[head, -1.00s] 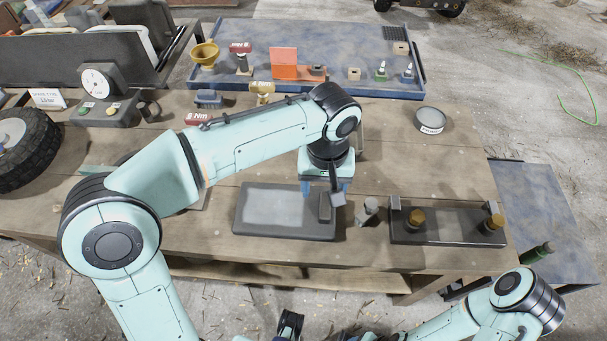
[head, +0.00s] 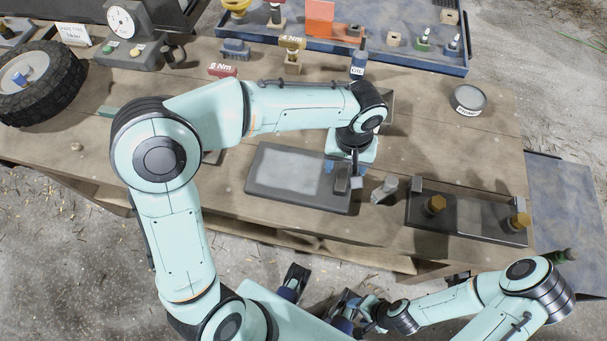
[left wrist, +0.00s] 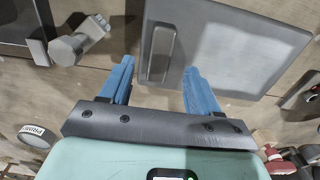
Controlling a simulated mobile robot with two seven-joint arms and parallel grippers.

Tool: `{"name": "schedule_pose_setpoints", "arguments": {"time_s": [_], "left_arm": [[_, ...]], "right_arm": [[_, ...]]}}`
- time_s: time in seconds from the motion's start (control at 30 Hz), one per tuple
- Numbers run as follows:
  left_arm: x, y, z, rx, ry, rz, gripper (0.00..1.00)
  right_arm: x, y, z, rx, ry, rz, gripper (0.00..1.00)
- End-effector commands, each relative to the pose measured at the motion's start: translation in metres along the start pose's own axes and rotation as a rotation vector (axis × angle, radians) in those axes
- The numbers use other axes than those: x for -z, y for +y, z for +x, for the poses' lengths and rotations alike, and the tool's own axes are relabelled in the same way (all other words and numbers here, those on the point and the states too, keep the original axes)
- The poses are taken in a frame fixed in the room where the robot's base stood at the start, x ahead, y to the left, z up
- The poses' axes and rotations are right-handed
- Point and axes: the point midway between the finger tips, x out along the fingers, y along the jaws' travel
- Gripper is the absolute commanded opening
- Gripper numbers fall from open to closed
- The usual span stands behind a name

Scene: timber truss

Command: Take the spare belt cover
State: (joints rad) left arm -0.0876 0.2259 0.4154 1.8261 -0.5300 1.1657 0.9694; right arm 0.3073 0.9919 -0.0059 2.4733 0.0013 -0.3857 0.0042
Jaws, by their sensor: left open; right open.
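The belt cover appears to be a dark grey flat plate (head: 290,178) with a paler middle and a raised bar handle (head: 342,180) at its right end. It lies flat on the wooden bench. My left gripper (head: 345,170) is over the handle end, open and empty. In the left wrist view the cover (left wrist: 235,50) fills the upper middle, and its handle (left wrist: 160,50) shows between the blue fingers of my left gripper (left wrist: 158,68), apart from both. The height gap is hard to judge. My right gripper (head: 350,308) is low in front of the bench, open, its fingers partly hidden.
An oil bottle (head: 358,66), a round tin (head: 468,98) and a blue tray (head: 400,52) are behind. A wheel (head: 38,85) is far left.

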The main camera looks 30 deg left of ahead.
Motion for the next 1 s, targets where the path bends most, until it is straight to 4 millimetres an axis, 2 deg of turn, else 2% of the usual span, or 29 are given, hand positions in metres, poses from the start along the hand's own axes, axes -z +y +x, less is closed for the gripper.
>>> {"name": "schedule_pose_setpoints", "arguments": {"time_s": [0.03, 0.2, 0.5, 0.7, 1.0], "left_arm": [[-0.001, -0.001, 0.011, 0.003, -0.004, -0.001, 0.62], [-0.002, -0.001, 0.033, 0.001, -0.003, 0.0, 0.62], [-0.002, 0.0, 0.037, -0.001, 0.0, -0.001, 0.62], [-0.002, 0.0, 0.036, 0.0, 0.0, -0.001, 0.0], [-0.002, 0.0, 0.036, 0.0, 0.0, -0.001, 0.0]], "right_arm": [[0.0, 0.001, 0.002, 0.0, 0.0, 0.0, 0.59], [0.0, 0.002, 0.004, 0.0, -0.001, 0.0, 0.59], [0.0, 0.002, 0.004, 0.0, 0.0, 0.0, 0.59], [0.0, 0.002, 0.004, 0.0, 0.0, 0.0, 0.59], [0.0, 0.002, 0.004, 0.0, 0.0, 0.0, 0.59]]}}
